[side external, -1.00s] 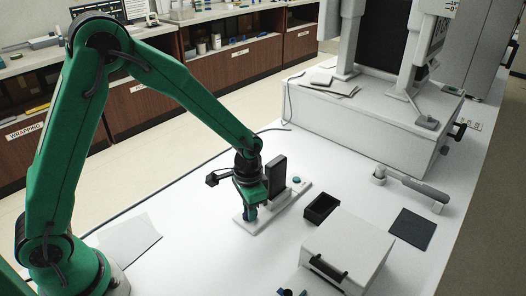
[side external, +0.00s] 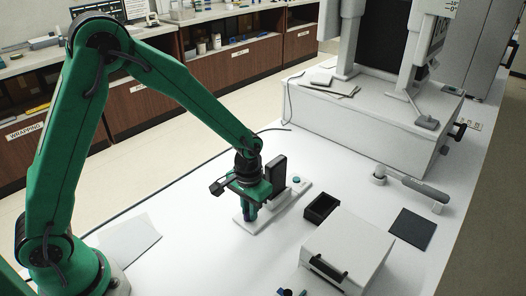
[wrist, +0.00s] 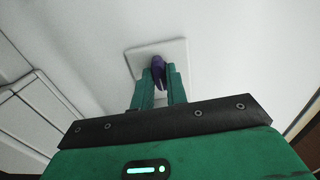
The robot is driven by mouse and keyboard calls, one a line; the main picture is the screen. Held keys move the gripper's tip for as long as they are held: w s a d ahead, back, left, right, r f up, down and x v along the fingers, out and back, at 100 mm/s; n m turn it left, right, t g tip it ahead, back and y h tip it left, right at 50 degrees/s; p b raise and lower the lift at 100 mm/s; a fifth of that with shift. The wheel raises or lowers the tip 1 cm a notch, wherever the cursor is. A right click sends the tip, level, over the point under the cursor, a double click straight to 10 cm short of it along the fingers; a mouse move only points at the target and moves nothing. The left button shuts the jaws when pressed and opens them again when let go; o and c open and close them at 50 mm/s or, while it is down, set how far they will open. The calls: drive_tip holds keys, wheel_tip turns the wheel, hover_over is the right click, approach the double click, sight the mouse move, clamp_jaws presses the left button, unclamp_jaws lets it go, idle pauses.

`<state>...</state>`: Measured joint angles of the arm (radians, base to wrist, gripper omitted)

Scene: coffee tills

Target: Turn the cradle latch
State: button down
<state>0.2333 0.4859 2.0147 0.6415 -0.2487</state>
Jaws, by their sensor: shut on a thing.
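The latch is a small purple-blue piece (wrist: 157,66) between my fingers in the wrist view, over a pale square plate (wrist: 140,57). My gripper (wrist: 159,88) is shut on it with one green finger on either side. In the side view my gripper (side external: 250,214) points down at the near-left end of the white cradle base (side external: 287,204). The latch is mostly hidden there by my fingers. A dark upright block (side external: 279,173) stands on the cradle just beyond my gripper.
A blue-green button (side external: 296,180) sits at the cradle's far end. A black open tray (side external: 321,208) and a white box with a black handle (side external: 345,250) lie to the right. A sheet of paper (side external: 128,238) lies left on the white table.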

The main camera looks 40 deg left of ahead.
sight(248, 211)
drive_tip(key=c, duration=1.4)
unclamp_jaws()
drive_tip(key=shift+r, duration=0.1)
drive_tip(key=shift+r, duration=3.8)
drive_tip(key=shift+r, duration=0.15)
drive_tip(key=shift+s+a+r, duration=0.1)
drive_tip(key=shift+a+r, duration=0.05)
drive_tip(key=shift+r, duration=0.05)
drive_tip(key=s+a+r+t, duration=0.2)
drive_tip(key=s+a+r, duration=0.2)
drive_tip(key=s+r, duration=0.3)
drive_tip(key=s+a+r+t, duration=0.3)
drive_tip(key=s+a+r, duration=0.2)
drive_tip(key=s, duration=0.5)
wheel_tip(248, 211, up, 2)
drive_tip(key=shift+s+r+t, duration=0.15)
drive_tip(key=shift+s+t, duration=0.05)
drive_tip(key=shift+t, duration=0.1)
